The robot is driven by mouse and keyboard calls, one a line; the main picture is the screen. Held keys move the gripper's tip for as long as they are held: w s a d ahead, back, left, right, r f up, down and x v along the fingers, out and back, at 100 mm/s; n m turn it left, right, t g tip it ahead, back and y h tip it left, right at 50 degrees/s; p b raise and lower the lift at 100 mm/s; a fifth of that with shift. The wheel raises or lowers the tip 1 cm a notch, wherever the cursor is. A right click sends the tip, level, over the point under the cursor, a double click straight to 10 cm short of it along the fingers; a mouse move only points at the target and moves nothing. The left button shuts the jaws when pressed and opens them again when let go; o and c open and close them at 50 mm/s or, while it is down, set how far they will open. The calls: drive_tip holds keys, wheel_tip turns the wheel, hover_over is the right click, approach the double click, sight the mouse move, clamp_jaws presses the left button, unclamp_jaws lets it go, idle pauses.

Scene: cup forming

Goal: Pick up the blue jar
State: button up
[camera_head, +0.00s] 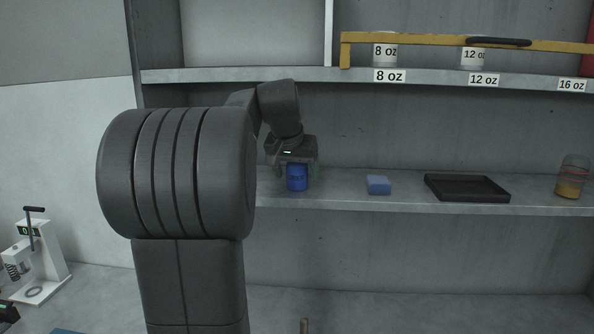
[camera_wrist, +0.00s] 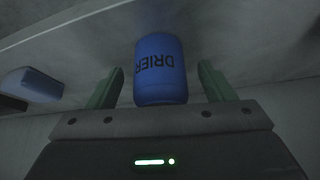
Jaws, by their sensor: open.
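The blue jar (camera_head: 297,178) stands upright on the lower shelf in the head view. In the wrist view the blue jar (camera_wrist: 160,70) shows the word "DRIER" upside down. My gripper (camera_head: 297,170) is at the jar, its body above it in the head view. In the wrist view my gripper (camera_wrist: 160,88) has its two green fingers apart, one on each side of the jar. A gap shows between each finger and the jar, so the fingers do not clasp it. My arm hides the shelf to the left of the jar.
On the lower shelf (camera_head: 340,200), a blue block (camera_head: 378,185), a black tray (camera_head: 467,187) and a glass jar with amber contents (camera_head: 572,178) stand to the right. The upper shelf (camera_head: 250,75) runs above. A white press-like device (camera_head: 35,260) stands at lower left.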

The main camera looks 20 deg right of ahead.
drive_tip(key=shift+f, duration=0.1)
drive_tip(key=shift+c, duration=0.2)
drive_tip(key=c, duration=1)
drive_tip(key=shift+c, duration=0.2)
drive_tip(key=shift+r, duration=0.2)
